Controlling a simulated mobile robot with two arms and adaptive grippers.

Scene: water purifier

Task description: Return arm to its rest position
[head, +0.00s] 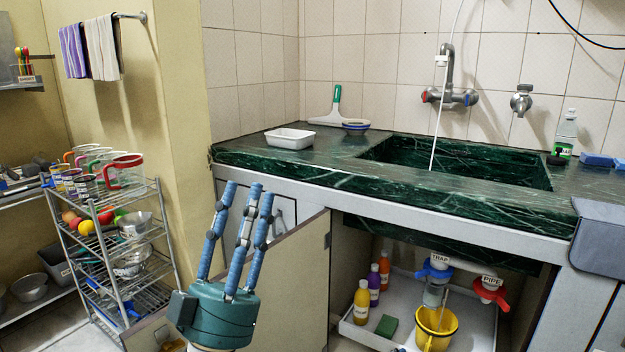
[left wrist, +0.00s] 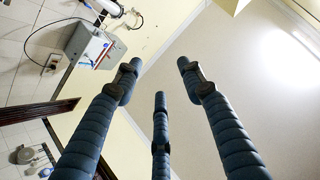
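My left gripper (head: 247,190) is in front of the counter, in the lower left middle of the head view. Its three blue fingers point up, and its teal palm is below them. In the left wrist view the fingers of this gripper (left wrist: 158,78) are spread apart with nothing between them. The wrist camera faces up toward the ceiling and upper wall. My right gripper is in neither view.
The green marble counter (head: 345,170) with its sink (head: 455,165) stands behind the gripper. An open cabinet door (head: 295,280) is right beside it. A wire rack (head: 115,255) with mugs and fruit stands at left. A grey wall box (left wrist: 90,45) shows in the wrist view.

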